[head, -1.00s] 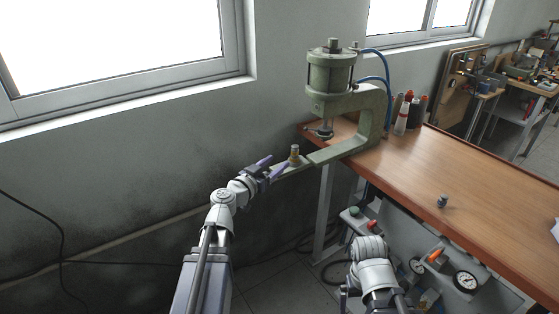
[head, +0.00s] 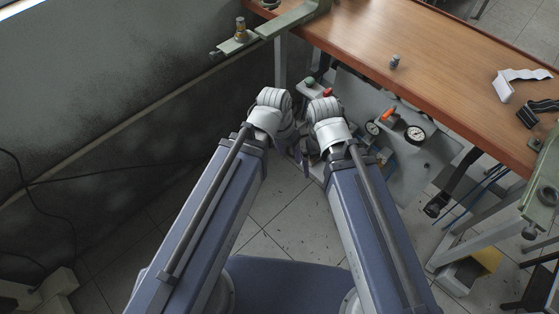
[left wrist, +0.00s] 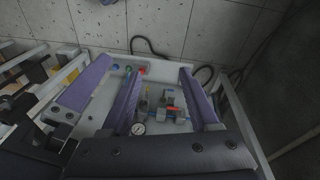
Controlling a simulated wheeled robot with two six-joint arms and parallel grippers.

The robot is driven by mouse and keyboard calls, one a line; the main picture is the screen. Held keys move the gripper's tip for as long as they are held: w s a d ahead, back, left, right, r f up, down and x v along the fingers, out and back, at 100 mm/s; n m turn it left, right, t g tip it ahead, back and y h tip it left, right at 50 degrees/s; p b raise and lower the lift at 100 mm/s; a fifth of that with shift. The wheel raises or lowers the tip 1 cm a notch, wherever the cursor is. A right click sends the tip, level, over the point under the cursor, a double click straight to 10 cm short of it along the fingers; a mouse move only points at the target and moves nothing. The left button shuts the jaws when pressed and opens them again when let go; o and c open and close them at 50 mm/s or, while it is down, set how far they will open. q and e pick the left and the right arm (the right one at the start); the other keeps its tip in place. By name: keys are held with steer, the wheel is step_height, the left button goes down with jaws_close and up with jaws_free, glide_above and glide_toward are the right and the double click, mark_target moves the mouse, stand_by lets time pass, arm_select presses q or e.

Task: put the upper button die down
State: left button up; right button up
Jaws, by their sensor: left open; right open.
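A small brass-and-dark cylindrical die (head: 240,28) stands upright on the green lower arm of the press (head: 285,20), at the top left of the head view. A small grey metal cylinder (head: 394,62) stands on the wooden bench. I cannot tell which one is the upper button die. My left gripper (left wrist: 162,72) is open and empty in its wrist view, well away from both pieces. Another purple finger (left wrist: 85,85) left of it appears to belong to my right gripper. In the head view my wrists hide most of both grippers. The press head is out of view.
The wooden bench (head: 430,45) is largely clear around the grey cylinder. A white strip (head: 505,85) and a black object (head: 535,112) lie at its right. Below the bench edge is a panel with a pressure gauge (head: 414,133) and a green button (head: 310,81).

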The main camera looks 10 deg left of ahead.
arm_select(q)
steer(key=s+a+y, duration=0.1)
steer(key=s+a+n+g+y, duration=0.1)
steer(key=s+y, duration=0.1)
steer(key=shift+s+a+f, duration=0.1)
steer(key=shift+s, duration=0.15)
step_height(320, 180, up, 7)
steer(key=p, duration=0.7)
